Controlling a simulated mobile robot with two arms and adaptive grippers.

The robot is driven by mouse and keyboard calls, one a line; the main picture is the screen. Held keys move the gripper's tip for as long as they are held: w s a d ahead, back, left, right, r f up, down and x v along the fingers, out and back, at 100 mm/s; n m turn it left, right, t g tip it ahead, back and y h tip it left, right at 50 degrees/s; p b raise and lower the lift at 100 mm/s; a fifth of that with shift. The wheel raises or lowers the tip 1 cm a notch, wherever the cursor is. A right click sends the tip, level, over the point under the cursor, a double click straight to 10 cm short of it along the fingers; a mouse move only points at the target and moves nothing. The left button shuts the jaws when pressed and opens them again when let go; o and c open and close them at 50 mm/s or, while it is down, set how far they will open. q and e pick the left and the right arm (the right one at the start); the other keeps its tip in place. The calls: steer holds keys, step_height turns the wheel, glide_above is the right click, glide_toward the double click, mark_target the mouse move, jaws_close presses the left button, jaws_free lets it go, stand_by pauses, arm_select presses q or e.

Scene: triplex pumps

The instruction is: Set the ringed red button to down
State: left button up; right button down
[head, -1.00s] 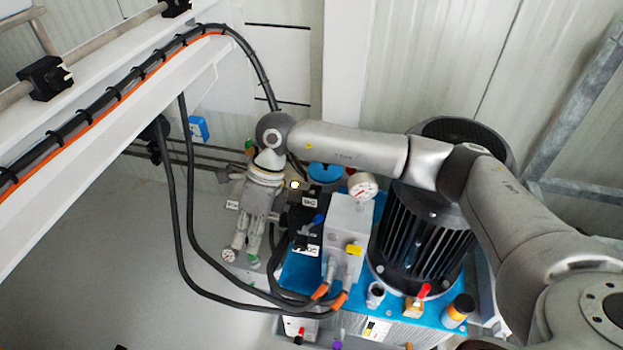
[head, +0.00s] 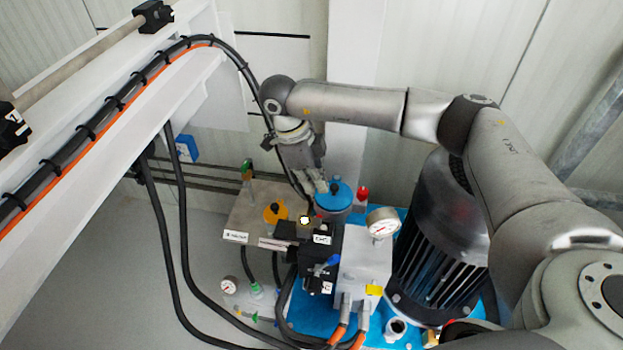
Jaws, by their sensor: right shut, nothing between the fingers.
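The ringed red button (head: 305,219) shows only as a small bright ringed spot. It sits at the top end of the black valve block, between the orange cap and the blue cap. Its red colour and its up or down position are too small to tell. My right gripper (head: 328,187) hangs from the arm that reaches in from the right. Its fingers are shut and empty, and point down beside the blue cap, above and a little right of the button in the picture. No contact with the button shows. My left gripper is out of view.
The blue round cap (head: 333,196) lies close by the fingertips. A pressure gauge (head: 383,222) and the black finned motor (head: 440,240) stand to the right. Black hoses (head: 183,250) hang at the left.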

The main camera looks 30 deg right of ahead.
mark_target(321, 212)
steer(key=x, duration=0.6)
steer(key=a+x, duration=0.1)
steer(key=x, duration=0.2)
steer(key=shift+w+d+f+b, duration=0.1)
steer(key=shift+w+f+b, duration=0.1)
steer(key=shift+f+b, duration=0.2)
steer(key=shift+f, duration=0.4)
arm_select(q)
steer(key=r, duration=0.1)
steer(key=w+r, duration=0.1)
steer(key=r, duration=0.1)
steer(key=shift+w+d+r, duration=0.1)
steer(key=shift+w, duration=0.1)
arm_select(e)
steer(key=shift+f, duration=0.15)
